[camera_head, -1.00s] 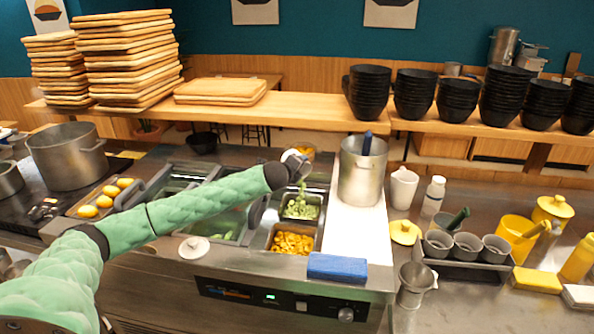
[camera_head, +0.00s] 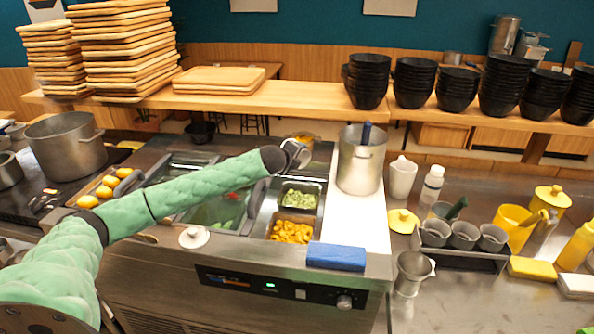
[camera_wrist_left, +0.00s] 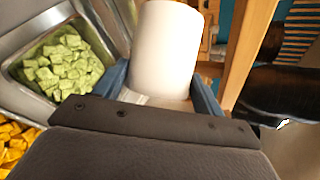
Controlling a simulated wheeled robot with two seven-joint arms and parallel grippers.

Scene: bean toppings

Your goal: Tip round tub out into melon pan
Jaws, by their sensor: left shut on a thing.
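The round tub (camera_wrist_left: 163,48) is plain white and is held between the blue fingers of my left gripper (camera_wrist_left: 160,88) in the left wrist view. In the head view my left gripper (camera_head: 292,153) is above the back of the topping well, and the tub is mostly hidden or too small to read. The melon pan (camera_head: 299,212) is a metal pan holding pale green pieces (camera_head: 299,198), just below and in front of the gripper. Those green pieces also show left of the tub in the left wrist view (camera_wrist_left: 62,66). The tub's inside is hidden. My right gripper is out of view.
A pan of orange pieces (camera_head: 291,232) sits in front of the melon pan. A tall metal pot (camera_head: 361,166) stands close to the right on a white board (camera_head: 366,222). A blue block (camera_head: 336,257) lies at the front edge. Glass-lidded wells (camera_head: 212,212) are to the left.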

